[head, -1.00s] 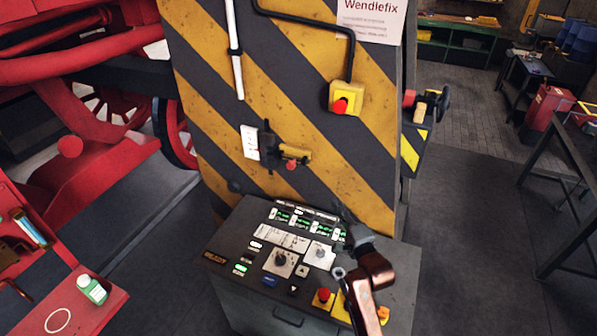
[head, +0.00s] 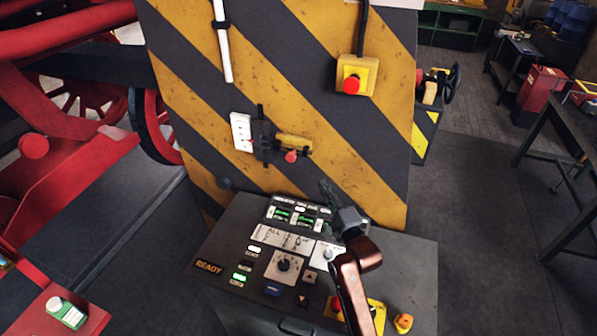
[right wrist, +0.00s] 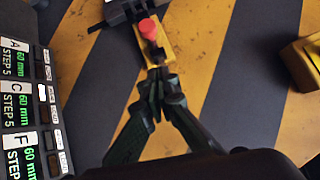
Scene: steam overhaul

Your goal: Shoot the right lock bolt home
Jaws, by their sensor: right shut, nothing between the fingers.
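A lock bolt (head: 294,143) with a yellow body and a red knob (head: 291,156) sits on a dark bracket (head: 263,137) on the striped column (head: 345,135). It is the only such bolt in view. My right gripper (head: 324,184) is shut and empty, below and to the right of the bolt in the head view. In the right wrist view its closed fingertips (right wrist: 158,72) point at the near end of the yellow bolt body (right wrist: 146,42), with the red knob (right wrist: 148,28) just beyond. I cannot tell whether they touch. My left gripper is not in view.
A control console (head: 225,250) with lit displays stands under my right arm. A yellow box with a red emergency button (head: 352,84) hangs on the column to the upper right. Red locomotive parts (head: 75,180) fill the left. Grey floor (head: 480,210) is open at the right.

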